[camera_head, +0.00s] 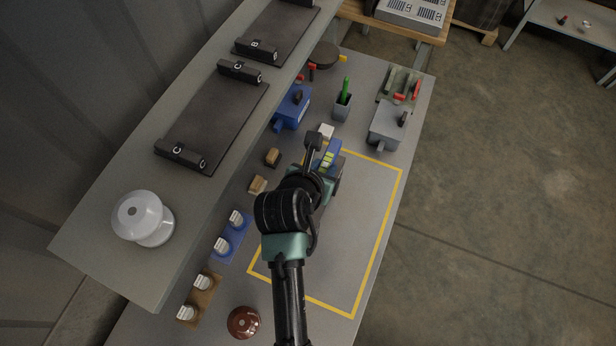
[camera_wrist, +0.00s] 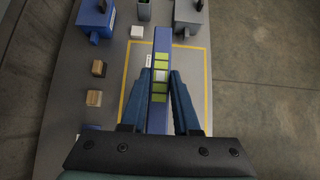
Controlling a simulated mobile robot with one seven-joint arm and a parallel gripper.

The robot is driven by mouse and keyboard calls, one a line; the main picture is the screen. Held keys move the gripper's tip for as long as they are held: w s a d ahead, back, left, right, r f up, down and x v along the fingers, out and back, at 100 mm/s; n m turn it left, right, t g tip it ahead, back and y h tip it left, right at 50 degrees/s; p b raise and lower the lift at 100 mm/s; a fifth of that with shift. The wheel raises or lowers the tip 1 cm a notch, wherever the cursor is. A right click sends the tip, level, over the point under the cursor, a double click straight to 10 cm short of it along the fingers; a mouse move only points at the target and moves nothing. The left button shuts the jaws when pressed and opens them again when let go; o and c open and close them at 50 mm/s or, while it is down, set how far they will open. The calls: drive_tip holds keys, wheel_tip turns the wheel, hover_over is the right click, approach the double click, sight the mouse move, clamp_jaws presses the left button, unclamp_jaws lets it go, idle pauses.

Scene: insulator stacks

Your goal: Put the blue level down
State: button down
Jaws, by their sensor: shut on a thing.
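The blue level (camera_head: 331,152) is a long narrow blue bar with yellow-green windows. In the wrist view it runs lengthwise away from me, and its blue far end (camera_wrist: 162,40) shows ahead of the fingers. My gripper (camera_wrist: 161,90) is shut on the level, with one dark blue finger on each side. In the head view my gripper (camera_head: 325,168) is over the far part of the yellow-outlined area (camera_head: 377,237) on the grey bench, and my arm hides much of the level. I cannot tell how high the level is above the bench.
Blue (camera_head: 292,107) and grey (camera_head: 386,124) boxes stand beyond the outline, with a cup (camera_head: 342,107) between them. Wooden blocks (camera_head: 258,185) and a brown insulator (camera_head: 243,322) lie left. A raised shelf (camera_head: 90,237) borders the left. The outlined area's right part looks clear.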

drive_tip(key=f, duration=0.3)
drive_tip(key=d+f, duration=0.1)
drive_tip(key=f, duration=0.1)
drive_tip(key=shift+s+d, duration=0.1)
drive_tip(key=shift+s, duration=0.15)
drive_tip(key=f, duration=0.4)
drive_tip(key=shift+w+a+f+p, duration=0.1)
drive_tip(key=shift+a+p, duration=0.2)
drive_tip(key=shift+a, duration=0.05)
drive_tip(key=shift+d+f, duration=0.15)
drive_tip(key=shift+f, duration=0.1)
drive_tip(key=shift+f, duration=0.15)
drive_tip(key=c, duration=0.7)
unclamp_jaws()
drive_tip(key=shift+o, duration=0.2)
